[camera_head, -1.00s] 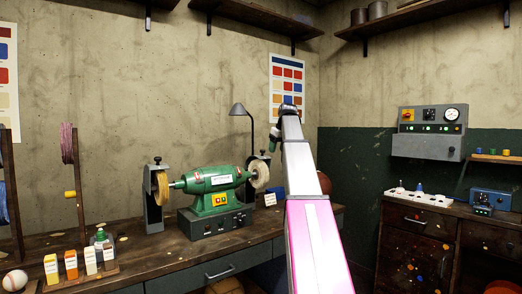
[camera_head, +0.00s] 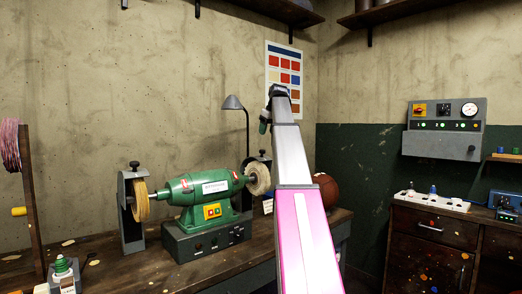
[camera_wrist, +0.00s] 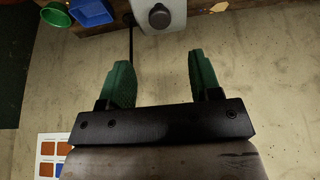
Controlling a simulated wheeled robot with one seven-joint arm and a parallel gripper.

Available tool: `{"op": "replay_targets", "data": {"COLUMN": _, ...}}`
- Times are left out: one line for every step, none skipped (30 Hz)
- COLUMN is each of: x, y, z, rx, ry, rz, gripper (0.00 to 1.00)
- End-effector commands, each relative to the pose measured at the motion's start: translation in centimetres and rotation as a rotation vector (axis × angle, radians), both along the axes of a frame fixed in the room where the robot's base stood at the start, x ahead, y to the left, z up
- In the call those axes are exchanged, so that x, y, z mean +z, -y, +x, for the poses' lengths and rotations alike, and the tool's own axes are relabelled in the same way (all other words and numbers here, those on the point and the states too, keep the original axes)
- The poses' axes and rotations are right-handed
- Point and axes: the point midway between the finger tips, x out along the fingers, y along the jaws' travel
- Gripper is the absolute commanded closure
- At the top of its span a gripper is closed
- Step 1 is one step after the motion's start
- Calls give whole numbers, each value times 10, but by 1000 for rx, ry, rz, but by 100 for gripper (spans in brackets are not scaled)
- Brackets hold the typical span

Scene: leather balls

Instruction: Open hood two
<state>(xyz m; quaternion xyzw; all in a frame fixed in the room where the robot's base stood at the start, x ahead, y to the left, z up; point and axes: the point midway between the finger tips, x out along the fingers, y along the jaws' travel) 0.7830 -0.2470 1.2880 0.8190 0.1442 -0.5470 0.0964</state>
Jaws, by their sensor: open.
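A green bench buffing machine (camera_head: 206,197) stands on the workbench. A dark metal hood (camera_head: 131,229) stands behind the yellow wheel (camera_head: 141,200) on its left. Another dark hood (camera_head: 264,158) shows behind the pale wheel (camera_head: 258,179) on the right, partly hidden by that wheel and my arm. I cannot tell which is hood two. My gripper (camera_head: 266,119) is raised in front of the wall, above and apart from the machine. In the wrist view my gripper (camera_wrist: 160,80) has its green fingers spread, with nothing between them.
A grey desk lamp (camera_head: 234,103) stands behind the machine. A brown ball (camera_head: 327,189) sits right of my arm. A bottle (camera_head: 63,270) and a spool rack (camera_head: 32,200) are at the left. Blue (camera_wrist: 57,14) and green (camera_wrist: 54,35) containers show in the wrist view.

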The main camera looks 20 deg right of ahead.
Motion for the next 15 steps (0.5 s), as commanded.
{"op": "replay_targets", "data": {"x": -7, "y": -1, "z": 2, "rx": 0, "ry": -1, "rz": 0, "gripper": 42}}
{"op": "replay_targets", "data": {"x": -12, "y": -2, "z": 3, "rx": 0, "ry": -1, "rz": 1, "gripper": 42}}
{"op": "replay_targets", "data": {"x": -18, "y": -3, "z": 6, "rx": 0, "ry": -2, "rz": 0, "gripper": 42}}
{"op": "replay_targets", "data": {"x": -23, "y": -3, "z": 8, "rx": 0, "ry": -2, "rz": 0, "gripper": 42}}
{"op": "replay_targets", "data": {"x": -28, "y": -4, "z": 10, "rx": 1, "ry": -3, "rz": 1, "gripper": 42}}
{"op": "replay_targets", "data": {"x": -35, "y": -5, "z": 12, "rx": 0, "ry": -2, "rz": 0, "gripper": 42}}
{"op": "replay_targets", "data": {"x": -40, "y": -6, "z": 14, "rx": 0, "ry": -1, "rz": 1, "gripper": 42}}
{"op": "replay_targets", "data": {"x": -45, "y": -6, "z": 16, "rx": 0, "ry": -1, "rz": 1, "gripper": 42}}
{"op": "replay_targets", "data": {"x": -52, "y": -7, "z": 19, "rx": -1, "ry": -2, "rz": 1, "gripper": 42}}
{"op": "replay_targets", "data": {"x": -56, "y": -8, "z": 21, "rx": 0, "ry": -3, "rz": 1, "gripper": 42}}
{"op": "replay_targets", "data": {"x": -61, "y": -9, "z": 22, "rx": 0, "ry": -2, "rz": 0, "gripper": 42}}
{"op": "replay_targets", "data": {"x": -66, "y": -10, "z": 25, "rx": 0, "ry": -1, "rz": 1, "gripper": 42}}
{"op": "replay_targets", "data": {"x": -70, "y": -10, "z": 26, "rx": 0, "ry": -1, "rz": 1, "gripper": 42}}
{"op": "replay_targets", "data": {"x": -73, "y": -11, "z": 28, "rx": 0, "ry": -1, "rz": 1, "gripper": 42}}
{"op": "replay_targets", "data": {"x": -78, "y": -11, "z": 30, "rx": 0, "ry": -1, "rz": 1, "gripper": 42}}
